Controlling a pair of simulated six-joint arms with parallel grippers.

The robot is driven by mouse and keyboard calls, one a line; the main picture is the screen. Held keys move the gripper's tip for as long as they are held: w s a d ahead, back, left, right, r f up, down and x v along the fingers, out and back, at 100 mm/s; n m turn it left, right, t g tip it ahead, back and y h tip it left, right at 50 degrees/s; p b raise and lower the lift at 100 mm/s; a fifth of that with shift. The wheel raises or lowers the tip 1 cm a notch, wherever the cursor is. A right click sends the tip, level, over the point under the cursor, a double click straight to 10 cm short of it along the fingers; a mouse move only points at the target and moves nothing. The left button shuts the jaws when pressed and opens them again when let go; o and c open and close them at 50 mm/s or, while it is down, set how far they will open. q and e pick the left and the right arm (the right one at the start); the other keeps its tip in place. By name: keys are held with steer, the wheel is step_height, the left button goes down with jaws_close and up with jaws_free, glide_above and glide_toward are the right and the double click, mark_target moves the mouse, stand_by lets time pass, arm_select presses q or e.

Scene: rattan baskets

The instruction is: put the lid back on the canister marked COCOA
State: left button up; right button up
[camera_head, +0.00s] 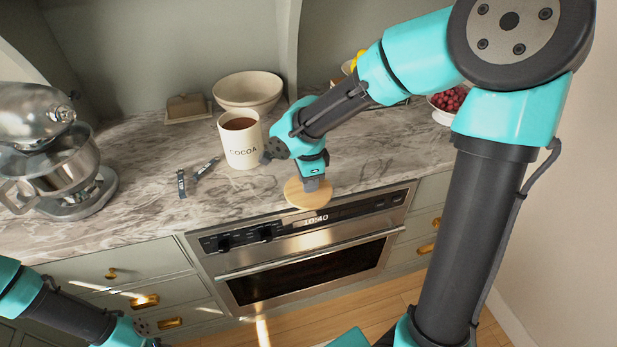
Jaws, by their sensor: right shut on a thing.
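The white canister marked COCOA (240,146) stands upright on the marble counter, open at the top, with brown contents showing inside. My right gripper (312,183) is shut on a round, light wooden lid (300,198). The lid is right of the canister and nearer to me, apart from it, over the counter's front edge above the oven. The gripper hides part of the lid's top. Part of my left arm shows at the lower left, but its gripper is out of view.
A stand mixer (80,202) stands on the left. Two small dark items (181,184) lie left of the canister. A cream bowl (248,90) and a butter dish (187,107) stand behind it. A bowl of red fruit (449,101) is at the right.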

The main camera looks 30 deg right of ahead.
stand_by(0.3)
steer(key=shift+w+a+r+n, duration=0.25)
steer(key=shift+w+r+n, duration=0.15)
steer(key=shift+w+n, duration=0.45)
steer(key=w+a+r+n, duration=0.7)
steer(key=w+r+n, duration=0.2)
steer(key=n, duration=1)
steer(key=shift+w, duration=0.45)
